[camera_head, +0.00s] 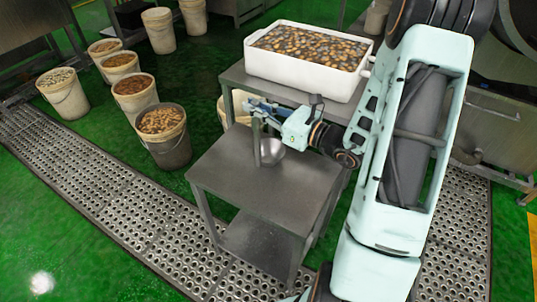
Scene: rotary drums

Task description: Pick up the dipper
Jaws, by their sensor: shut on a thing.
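The dipper is a grey metal scoop with a rounded bowl (272,152) and an upright handle (256,138). It is over the top of the steel table (225,178); I cannot tell whether it touches the surface. My gripper (258,108) comes in from the right, with bluish fingers at the top of the handle. It is shut on the dipper there. The fingers hide the handle's upper end.
A white tub (300,78) full of brown and dark pieces stands on a steel surface behind. Several buckets (165,135) of similar pieces stand on the green floor at the left. The table's front is bare. Perforated floor grating (110,190) runs along the near side.

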